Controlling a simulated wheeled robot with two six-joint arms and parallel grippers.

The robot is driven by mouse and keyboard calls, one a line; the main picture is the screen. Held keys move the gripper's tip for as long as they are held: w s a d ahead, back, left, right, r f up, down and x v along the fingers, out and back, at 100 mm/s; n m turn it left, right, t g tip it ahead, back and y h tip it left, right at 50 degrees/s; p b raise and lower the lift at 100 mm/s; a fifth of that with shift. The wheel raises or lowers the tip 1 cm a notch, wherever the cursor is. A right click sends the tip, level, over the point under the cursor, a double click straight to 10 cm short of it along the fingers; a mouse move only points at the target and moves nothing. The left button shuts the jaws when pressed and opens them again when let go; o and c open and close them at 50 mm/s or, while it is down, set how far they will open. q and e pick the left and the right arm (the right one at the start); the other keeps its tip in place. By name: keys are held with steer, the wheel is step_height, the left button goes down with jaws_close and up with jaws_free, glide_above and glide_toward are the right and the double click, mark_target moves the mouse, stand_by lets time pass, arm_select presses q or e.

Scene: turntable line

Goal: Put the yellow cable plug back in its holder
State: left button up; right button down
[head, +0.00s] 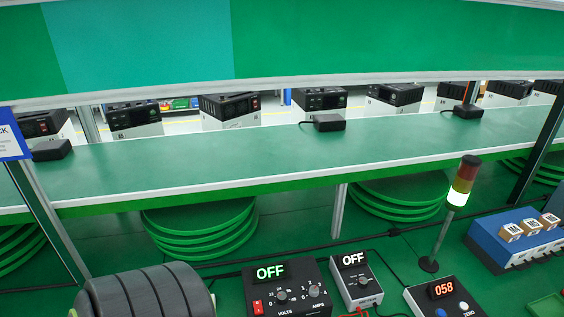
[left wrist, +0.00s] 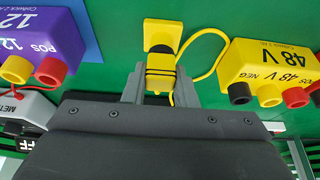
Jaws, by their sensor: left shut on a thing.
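The yellow cable plug (left wrist: 160,72) with black bands is between the grey fingers of my left gripper (left wrist: 160,88) in the left wrist view. The gripper is shut on it. Just beyond the plug is a square yellow block (left wrist: 162,32), which looks like the holder. The plug's far end lines up with it, but I cannot tell whether it is inside, touching or apart. A thin yellow cable (left wrist: 205,35) loops from beside the plug to the right. The plug and my gripper fingers do not show in the head view. My right gripper is in neither view.
The left wrist view shows a yellow 48 V box (left wrist: 268,62) at right and a purple 12 V box (left wrist: 38,40) at left. The head view shows a volts-amps unit (head: 285,287), a meter (head: 357,280), a 058 display box (head: 445,298) and a signal lamp (head: 463,182).

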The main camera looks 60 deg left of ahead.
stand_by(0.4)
arm_select(q)
steer(key=o, duration=1)
steer(key=shift+c, duration=0.2)
steer(key=shift+r+p, duration=1.45)
steer(key=shift+p, duration=0.1)
steer(key=shift+r, duration=2.3)
